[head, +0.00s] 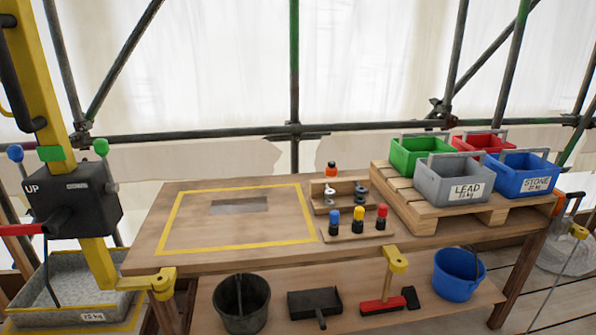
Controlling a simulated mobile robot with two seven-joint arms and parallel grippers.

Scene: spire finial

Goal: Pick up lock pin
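Nothing in the head view is labelled as the lock pin, and I cannot tell for sure which piece it is. Three small upright pieces with dark bodies stand in a row on a wooden strip on the workbench: one with a blue top (334,219), one with a yellow top (358,217) and one with a red top (381,216). Behind them, a small wooden rack (345,184) holds metal shackle-like fittings, with an orange-and-black piece (331,169) at its back. Neither of my grippers is in view.
The workbench (150,245) has a yellow-outlined area with a grey rectangle, otherwise clear. A pallet (437,216) at right carries several coloured crates. A black UP/DOWN box (75,200) on a yellow post stands at left.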

